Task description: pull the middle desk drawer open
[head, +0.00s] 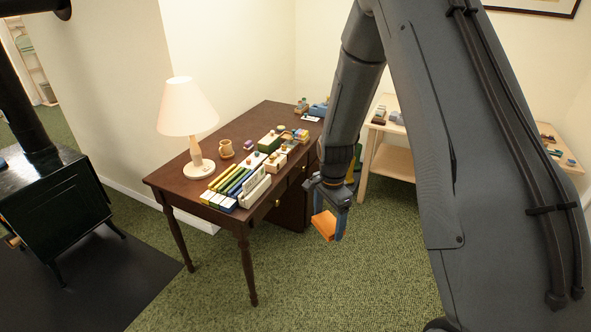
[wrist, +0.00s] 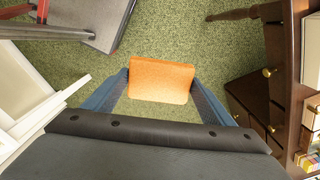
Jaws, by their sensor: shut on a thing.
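The dark brown desk (head: 160,178) stands against the wall at mid-left. A brass knob (head: 277,203) shows on its front edge, where the drawers look shut. The wrist view shows the desk front at the right, with brass knobs (wrist: 267,72) on dark drawer faces (wrist: 250,97). I cannot tell which drawer is the middle one; my arm hides part of the desk's right side. My gripper (head: 330,208) is in front of the desk, apart from it, above the carpet. It is shut on an orange block (wrist: 161,79), which also shows in the head view (head: 324,226).
A lamp (head: 188,110), a cup (head: 226,148) and several books and boxes crowd the desk top. A light wood shelf table (head: 391,158) stands behind my arm. A black stove (head: 55,195) is at the left. Green carpet (head: 205,295) in front of the desk is clear.

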